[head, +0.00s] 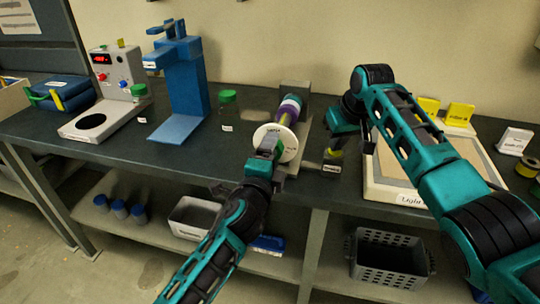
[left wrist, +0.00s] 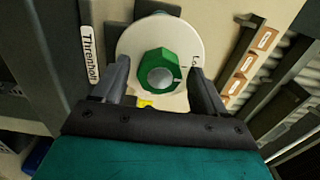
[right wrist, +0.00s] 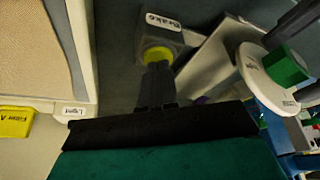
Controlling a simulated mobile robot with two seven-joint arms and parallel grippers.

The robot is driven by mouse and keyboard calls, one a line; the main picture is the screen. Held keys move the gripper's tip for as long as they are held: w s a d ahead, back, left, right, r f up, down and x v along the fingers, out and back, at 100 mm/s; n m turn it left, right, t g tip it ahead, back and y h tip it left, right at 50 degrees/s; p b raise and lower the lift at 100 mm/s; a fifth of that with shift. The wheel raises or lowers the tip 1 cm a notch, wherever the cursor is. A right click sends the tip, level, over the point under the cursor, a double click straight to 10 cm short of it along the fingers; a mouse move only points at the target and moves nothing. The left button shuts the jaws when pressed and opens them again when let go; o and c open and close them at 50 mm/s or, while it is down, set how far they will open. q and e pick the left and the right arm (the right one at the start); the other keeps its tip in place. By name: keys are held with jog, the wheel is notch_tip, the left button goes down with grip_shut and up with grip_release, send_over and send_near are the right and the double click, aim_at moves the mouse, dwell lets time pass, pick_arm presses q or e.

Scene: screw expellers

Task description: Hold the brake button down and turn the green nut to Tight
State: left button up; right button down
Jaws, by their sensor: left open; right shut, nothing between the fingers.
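The green nut (left wrist: 160,70) sits in the middle of a round white dial (left wrist: 135,45). My left gripper (left wrist: 160,78) is open, with one finger on each side of the nut; contact is not clear. A light mark on the nut points right, near dial lettering that is partly hidden. In the head view the left gripper (head: 268,152) covers the nut in front of the dial (head: 287,145). My right gripper (right wrist: 157,68) is shut and empty, its tips at the yellow brake button (right wrist: 157,54) on a grey block labelled Brake (right wrist: 163,22). How far the button is pressed cannot be told.
A light tray (head: 390,185) stands right of the brake block, with yellow filter blocks (head: 459,114) behind it. A blue press (head: 183,90) and a green-lidded jar (head: 228,108) stand left.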

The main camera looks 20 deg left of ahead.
pick_arm(q)
jog(key=shift+w, duration=0.45)
jog(key=shift+s, duration=0.15)
dwell(0.4)
jog(key=shift+c, duration=0.2)
